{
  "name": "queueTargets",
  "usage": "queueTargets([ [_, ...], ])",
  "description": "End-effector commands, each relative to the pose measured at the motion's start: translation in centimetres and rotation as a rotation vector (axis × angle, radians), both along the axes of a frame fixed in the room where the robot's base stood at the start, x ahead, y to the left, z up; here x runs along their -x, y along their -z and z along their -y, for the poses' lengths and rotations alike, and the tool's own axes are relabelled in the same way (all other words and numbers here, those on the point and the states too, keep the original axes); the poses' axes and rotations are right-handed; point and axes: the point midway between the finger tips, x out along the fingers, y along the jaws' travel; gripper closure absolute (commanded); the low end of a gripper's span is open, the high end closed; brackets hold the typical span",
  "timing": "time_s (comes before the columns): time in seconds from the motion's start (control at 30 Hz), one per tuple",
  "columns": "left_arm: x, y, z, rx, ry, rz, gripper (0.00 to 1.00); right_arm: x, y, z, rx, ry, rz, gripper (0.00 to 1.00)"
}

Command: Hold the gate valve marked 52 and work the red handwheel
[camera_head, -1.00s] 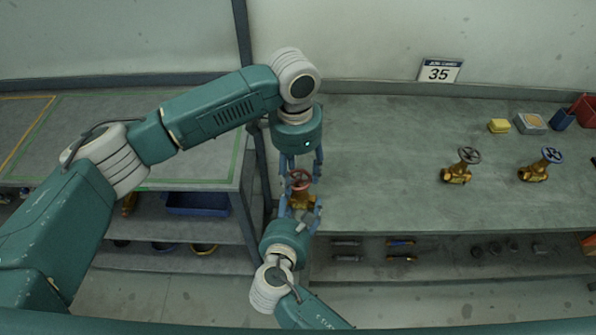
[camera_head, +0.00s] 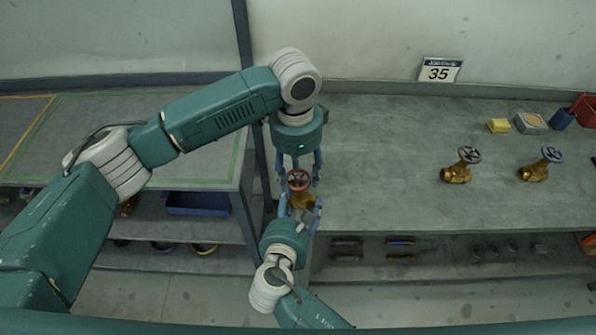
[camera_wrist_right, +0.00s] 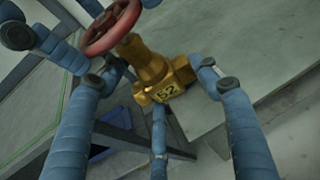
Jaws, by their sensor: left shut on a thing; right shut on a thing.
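The brass gate valve (camera_head: 300,201) marked 52 is held above the near left edge of the grey bench. Its body and the number show in the right wrist view (camera_wrist_right: 165,82). Its red handwheel (camera_head: 299,180) is on top and also shows at the top of the right wrist view (camera_wrist_right: 112,27). My right gripper (camera_head: 302,212) comes from the near side and is shut on the valve body. My left gripper (camera_head: 299,172) comes from the far side, fingers pointing toward me, and is shut on the handwheel rim. The fingers partly hide the valve.
Two more brass valves, one with a dark wheel (camera_head: 457,170) and one with a blue wheel (camera_head: 535,169), stand on the bench (camera_head: 390,150) at right. A card (camera_head: 440,71) reading 35 stands behind. A yellow block (camera_head: 498,126) and grey box (camera_head: 530,123) sit back right.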

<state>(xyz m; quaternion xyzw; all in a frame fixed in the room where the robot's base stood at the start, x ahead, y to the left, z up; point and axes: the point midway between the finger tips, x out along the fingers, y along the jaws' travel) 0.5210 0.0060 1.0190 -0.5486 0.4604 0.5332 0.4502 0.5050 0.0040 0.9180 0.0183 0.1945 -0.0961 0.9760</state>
Motion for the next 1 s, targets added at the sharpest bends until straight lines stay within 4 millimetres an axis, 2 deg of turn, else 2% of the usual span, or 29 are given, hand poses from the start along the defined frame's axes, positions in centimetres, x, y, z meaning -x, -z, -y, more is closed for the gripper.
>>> queueTargets([
  [0.03,0.2,-0.3,0.8,0.017,0.010,-0.001,0.46,0.0,-0.1,-0.6,-0.002,-0.015,0.001,0.70],
  [0.1,0.2,-0.3,0.8,0.017,0.010,-0.001,0.32,0.0,-0.1,-0.6,-0.002,-0.015,0.001,0.70],
  [0.13,0.2,-0.3,0.7,0.016,0.009,-0.001,0.31,0.0,-0.1,-0.6,-0.001,-0.014,0.001,0.70],
  [0.47,0.1,-0.5,0.3,0.008,0.004,-0.001,0.31,-0.1,-0.2,-0.2,-0.002,-0.006,0.003,0.70],
  [0.57,0.0,-1.6,0.3,0.009,0.004,0.002,0.31,-0.1,-0.2,-0.2,-0.003,-0.005,0.004,0.69],
  [1.0,0.1,-10.3,0.2,0.011,0.007,0.000,0.31,-0.1,-0.2,-0.1,-0.002,-0.003,0.004,0.70],
])
